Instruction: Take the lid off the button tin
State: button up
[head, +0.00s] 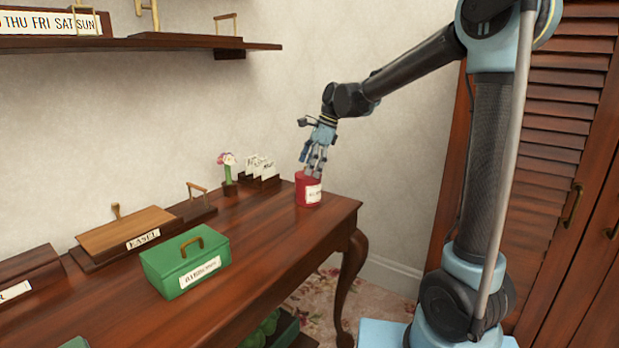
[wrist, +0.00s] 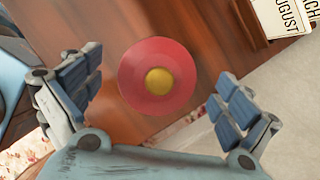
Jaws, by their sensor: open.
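The button tin (head: 307,190) is a small red cylinder with a pale label, upright near the right end of the wooden table. In the wrist view its round red lid (wrist: 142,62) shows from above, with a yellow knob (wrist: 158,81) at its middle. The label is too small to read. My gripper (head: 315,170) is just above the tin and points down. In the wrist view my gripper (wrist: 158,98) is open, with one finger on each side of the lid and a gap to both. It holds nothing.
The wall is close behind. A shelf (head: 160,43) hangs above left.

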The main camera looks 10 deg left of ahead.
jog(key=shift+a+f, duration=0.1)
jog(key=shift+f, duration=0.1)
jog(key=shift+s, duration=0.1)
jog(key=c, duration=1)
jog(key=shift+o, duration=0.2)
jog(key=shift+r, duration=0.15)
